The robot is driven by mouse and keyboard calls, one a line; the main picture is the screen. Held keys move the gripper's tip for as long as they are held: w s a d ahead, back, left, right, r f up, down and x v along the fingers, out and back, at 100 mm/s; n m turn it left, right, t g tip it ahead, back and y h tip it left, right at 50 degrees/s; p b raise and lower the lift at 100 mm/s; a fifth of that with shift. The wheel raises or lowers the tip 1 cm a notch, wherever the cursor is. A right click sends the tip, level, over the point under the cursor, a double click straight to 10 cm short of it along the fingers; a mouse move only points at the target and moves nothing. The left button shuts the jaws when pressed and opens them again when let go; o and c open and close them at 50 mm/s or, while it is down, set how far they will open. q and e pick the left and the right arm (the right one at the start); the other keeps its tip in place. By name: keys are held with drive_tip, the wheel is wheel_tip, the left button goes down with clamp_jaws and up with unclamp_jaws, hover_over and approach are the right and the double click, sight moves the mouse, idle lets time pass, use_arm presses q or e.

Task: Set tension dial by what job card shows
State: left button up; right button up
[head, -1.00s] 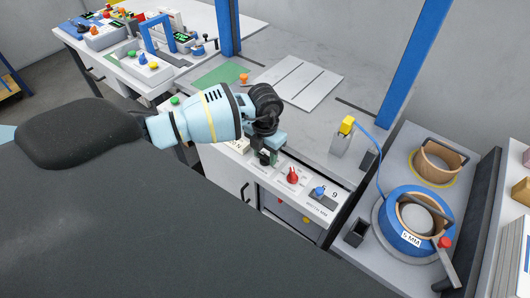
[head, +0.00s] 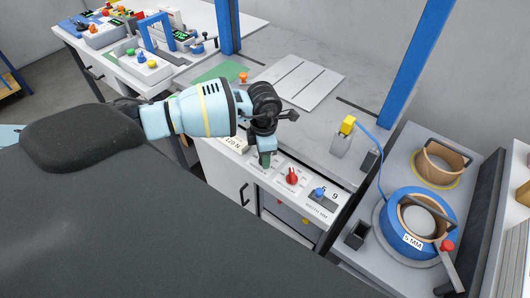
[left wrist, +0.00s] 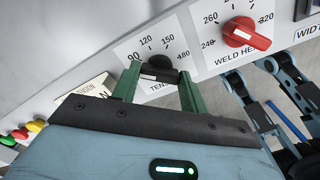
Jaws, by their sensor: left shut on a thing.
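The tension dial (left wrist: 160,68) is a black knob on a white plate with the numbers 90, 120 and 150 showing. A pale mark shows on its lower left; I cannot tell which value it points to. My left gripper (left wrist: 157,88) is shut on the knob, with a green finger on each side. In the head view my left gripper (head: 265,160) points down at the front panel and hides the dial. My right gripper is not in view.
The red weld heat dial (head: 291,176) is close on the right of the gripper. A blue width knob (head: 319,192) is beyond it. Red, yellow and green buttons (left wrist: 20,134) are at the wrist view's left. A blue strap coil (head: 395,212) stands at the right.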

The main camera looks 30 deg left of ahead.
use_arm(q)
drive_tip(key=m+b, duration=0.1)
drive_tip(key=m, duration=0.5)
drive_tip(key=shift+m+b, duration=0.55)
drive_tip(key=shift+m, duration=1.25)
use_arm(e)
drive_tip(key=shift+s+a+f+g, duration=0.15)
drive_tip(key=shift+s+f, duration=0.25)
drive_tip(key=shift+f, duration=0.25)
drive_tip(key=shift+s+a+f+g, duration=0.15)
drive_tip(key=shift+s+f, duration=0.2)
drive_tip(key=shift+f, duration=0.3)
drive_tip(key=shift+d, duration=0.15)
use_arm(q)
drive_tip(key=o, duration=1)
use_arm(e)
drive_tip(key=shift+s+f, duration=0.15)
use_arm(q)
drive_tip(key=shift+r, duration=0.1)
wheel_tip(320, 180, up, 8)
drive_tip(key=shift+f, duration=0.15)
